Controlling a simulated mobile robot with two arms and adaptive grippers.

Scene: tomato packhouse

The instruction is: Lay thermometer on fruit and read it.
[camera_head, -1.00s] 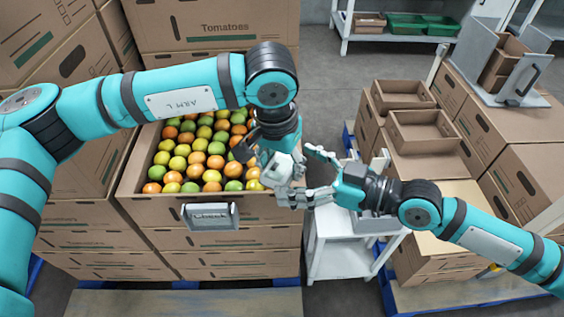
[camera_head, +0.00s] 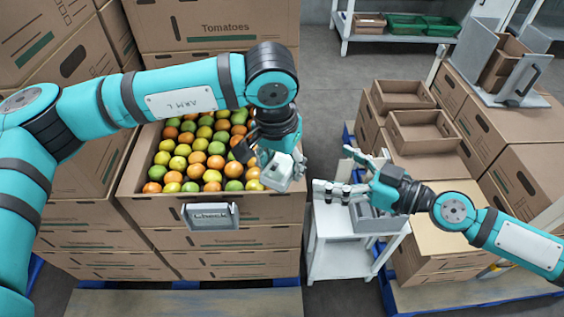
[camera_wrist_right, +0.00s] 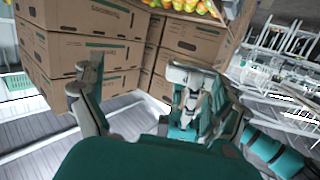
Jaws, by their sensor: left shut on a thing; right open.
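My left gripper (camera_head: 288,166) is shut on a small pale grey, boxy thing, which looks like the thermometer (camera_head: 277,173). It holds this at the right edge of the open box of fruit (camera_head: 170,208). The fruit (camera_head: 206,160) is tomatoes in green, yellow, orange and red. The fingers partly cover the held thing, and any reading on it is too small to make out. My right gripper (camera_head: 332,168) is open and empty, to the right of the left gripper and apart from it. In the right wrist view its fingers (camera_wrist_right: 143,100) are spread.
A grey plate marked "Check" (camera_head: 210,216) is on the fruit box's front. A white stand (camera_head: 338,258) with a grey tray (camera_head: 372,222) stands right of the box. Stacked cartons (camera_head: 225,28) rise behind. Empty cardboard trays (camera_head: 420,118) lie on cartons at right.

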